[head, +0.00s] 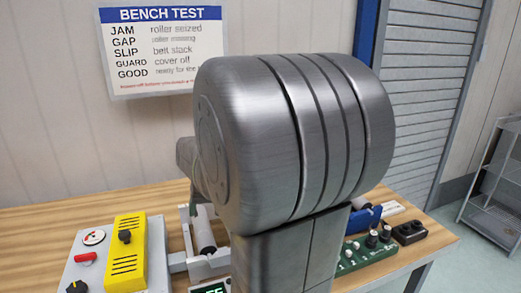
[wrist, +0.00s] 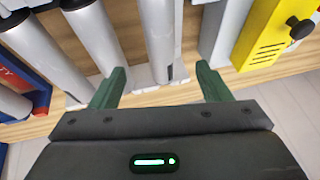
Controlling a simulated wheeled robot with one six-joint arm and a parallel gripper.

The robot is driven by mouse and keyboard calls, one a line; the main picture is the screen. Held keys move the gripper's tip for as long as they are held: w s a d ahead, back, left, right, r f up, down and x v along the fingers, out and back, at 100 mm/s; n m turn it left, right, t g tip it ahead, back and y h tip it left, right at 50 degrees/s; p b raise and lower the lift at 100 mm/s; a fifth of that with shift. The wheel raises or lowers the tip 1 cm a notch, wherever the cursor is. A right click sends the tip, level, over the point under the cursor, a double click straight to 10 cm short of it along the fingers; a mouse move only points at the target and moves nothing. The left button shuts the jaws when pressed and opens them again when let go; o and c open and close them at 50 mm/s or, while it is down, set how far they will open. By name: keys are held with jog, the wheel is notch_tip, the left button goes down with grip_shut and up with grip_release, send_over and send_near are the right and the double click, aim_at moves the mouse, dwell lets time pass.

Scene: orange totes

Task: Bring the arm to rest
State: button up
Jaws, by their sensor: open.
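My gripper (wrist: 162,69) shows in the wrist view with its two green fingers spread apart. Nothing is clasped between them. A grey roller (wrist: 158,35) lies beyond and between the fingertips; I cannot tell how far below them it is. My own large grey arm joint fills the middle of the head view and hides the gripper and much of the bench there.
The wooden bench (head: 60,222) holds a yellow box (head: 125,250) on a grey panel (head: 82,270), a pale roller (head: 203,232), a green knob board (head: 366,252) and a black block (head: 408,232). A sign (head: 165,50) hangs behind. A wire shelf (head: 492,190) stands right.

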aim_at(204, 226)
jog(key=x, duration=1.1)
jog(key=shift+a+f, duration=0.1)
jog(key=shift+f, duration=0.3)
jog(key=shift+r, duration=0.15)
